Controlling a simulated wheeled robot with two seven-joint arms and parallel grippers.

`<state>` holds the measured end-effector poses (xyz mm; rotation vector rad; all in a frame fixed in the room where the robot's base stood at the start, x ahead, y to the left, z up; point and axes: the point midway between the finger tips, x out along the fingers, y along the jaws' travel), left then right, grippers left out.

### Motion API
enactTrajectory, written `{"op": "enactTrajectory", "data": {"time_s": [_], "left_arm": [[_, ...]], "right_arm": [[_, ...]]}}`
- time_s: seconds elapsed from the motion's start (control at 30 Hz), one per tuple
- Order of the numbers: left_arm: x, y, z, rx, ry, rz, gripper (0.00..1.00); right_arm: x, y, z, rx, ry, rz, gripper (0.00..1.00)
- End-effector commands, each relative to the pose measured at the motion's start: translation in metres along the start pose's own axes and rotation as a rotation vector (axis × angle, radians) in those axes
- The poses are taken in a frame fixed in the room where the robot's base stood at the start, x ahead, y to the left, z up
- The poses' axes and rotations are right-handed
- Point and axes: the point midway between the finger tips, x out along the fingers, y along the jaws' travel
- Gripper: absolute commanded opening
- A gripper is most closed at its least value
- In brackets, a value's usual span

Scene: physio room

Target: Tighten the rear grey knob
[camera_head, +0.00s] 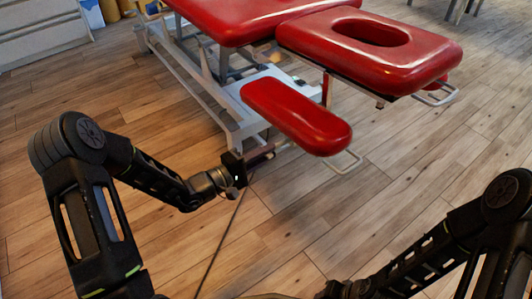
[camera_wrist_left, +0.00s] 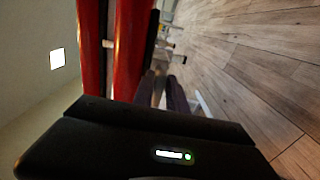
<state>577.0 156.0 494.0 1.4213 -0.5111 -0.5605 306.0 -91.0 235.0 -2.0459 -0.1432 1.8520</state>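The red treatment table (camera_head: 250,17) stands on a light metal frame at the top. A red armrest pad (camera_head: 295,117) hangs low at its near end. My left gripper (camera_head: 272,151) is just left of this pad, beside the frame. In the left wrist view its two dark fingers stand a little apart, with a narrow gap (camera_wrist_left: 161,84) and nothing clear between them. I cannot make out the rear grey knob; it may be hidden or too small. My right arm (camera_head: 425,262) reaches in from the right; its fingers do not show.
A red headrest (camera_head: 370,50) with an oval hole overhangs on the right. Pale metal handles (camera_head: 347,163) stick out below the armrest pad and beside the headrest. The wooden floor (camera_head: 440,150) is open in front and to the right. Pale drawers (camera_head: 40,30) stand at top left.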

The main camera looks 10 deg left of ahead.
Motion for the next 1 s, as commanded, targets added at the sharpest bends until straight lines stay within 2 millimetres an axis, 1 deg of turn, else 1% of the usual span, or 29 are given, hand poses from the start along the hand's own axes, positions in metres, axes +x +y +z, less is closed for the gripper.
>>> {"op": "enactTrajectory", "data": {"time_s": [0.03,0.17,0.2,0.43,0.53,0.67,0.9,1.0], "left_arm": [[0.000,0.000,0.000,-0.001,0.000,0.000,0.23],[0.000,0.000,0.000,-0.001,0.000,0.001,0.33],[0.000,0.000,0.000,-0.001,0.000,0.001,0.34],[0.000,0.001,0.000,-0.001,0.001,0.002,0.34],[-0.004,0.001,-0.001,0.000,0.001,0.001,0.34],[-0.019,0.002,-0.001,-0.001,0.003,0.001,0.34],[-0.059,0.002,-0.001,-0.001,0.003,0.000,0.34],[-0.071,0.001,0.000,-0.001,0.002,0.001,0.34]], "right_arm": [[0.000,0.000,0.000,0.000,0.000,0.000,0.31],[0.000,0.000,0.000,0.000,0.000,0.000,0.31],[0.000,0.000,0.000,0.000,0.000,0.000,0.31],[0.000,0.000,0.000,0.000,0.000,0.000,0.31],[-0.002,-0.001,0.000,0.000,-0.001,0.000,0.31],[-0.007,-0.002,0.000,0.000,-0.002,0.000,0.31],[-0.018,-0.005,0.001,-0.001,-0.008,0.000,0.31],[-0.020,-0.006,0.002,-0.001,-0.010,0.000,0.31]]}}
